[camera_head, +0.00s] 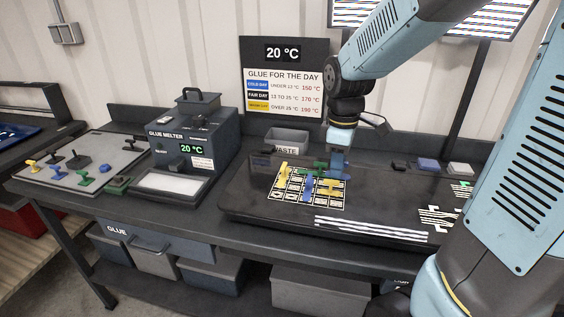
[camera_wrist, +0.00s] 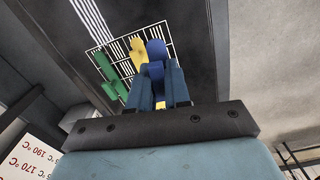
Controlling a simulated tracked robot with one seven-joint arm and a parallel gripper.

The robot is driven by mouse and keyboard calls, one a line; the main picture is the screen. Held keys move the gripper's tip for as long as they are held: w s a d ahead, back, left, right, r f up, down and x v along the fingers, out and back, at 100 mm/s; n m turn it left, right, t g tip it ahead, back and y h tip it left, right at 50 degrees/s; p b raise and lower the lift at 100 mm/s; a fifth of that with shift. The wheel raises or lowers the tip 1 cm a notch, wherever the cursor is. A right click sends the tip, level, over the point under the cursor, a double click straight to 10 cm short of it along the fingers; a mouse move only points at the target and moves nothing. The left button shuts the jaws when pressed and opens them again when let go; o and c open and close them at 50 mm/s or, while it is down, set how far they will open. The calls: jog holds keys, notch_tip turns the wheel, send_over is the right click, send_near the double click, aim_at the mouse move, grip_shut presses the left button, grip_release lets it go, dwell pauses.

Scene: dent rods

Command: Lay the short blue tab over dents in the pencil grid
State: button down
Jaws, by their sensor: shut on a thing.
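The pencil grid (camera_head: 333,205) is drawn in white on the dark panel (camera_head: 265,220). A blue tab (camera_head: 308,188) shows over the grid's middle, with yellow tabs (camera_head: 281,173) (camera_head: 329,188) and green pieces (camera_head: 318,167) around it. My gripper (camera_head: 337,172) is low over the grid's rear right part. In the wrist view a blue tab (camera_wrist: 156,50) sits at and between the fingers, with a yellow tab (camera_wrist: 138,52) and a green tab (camera_wrist: 111,75) to its left. My gripper is shut on the blue tab; the fingers hide its lower part. I cannot tell whether it touches the panel.
The glue melter (camera_head: 190,145) stands left of the panel, and a tray (camera_head: 45,188) with several coloured tabs lies farther left. The waste bin (camera_head: 287,142) is behind the grid. Small blocks (camera_head: 428,165) stand at the panel's back right. White stripes (camera_head: 370,229) mark its front.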

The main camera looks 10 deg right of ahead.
jog(key=n, duration=0.2)
send_near(283, 196)
jog(key=shift+w+f, duration=0.1)
jog(key=shift+f, duration=2.7)
jog(key=shift+f, duration=0.4)
jog(key=c, duration=1)
grip_release()
notch_tip(283, 196, up, 13)
jog(key=s+d+r+m+t, duration=0.2)
jog(key=s+d+r+m, duration=0.2)
jog(key=s+d+m, duration=0.3)
jog(key=s+d+r+m+t, duration=0.3)
jog(key=s+d+r+m, duration=0.1)
jog(key=s+d+m, duration=0.3)
jog(key=s+d, duration=0.2)
jog(key=s, duration=0.1)
jog(key=shift+s+d+t, duration=0.15)
jog(key=shift+d+t, duration=0.05)
jog(key=shift+t, duration=0.1)
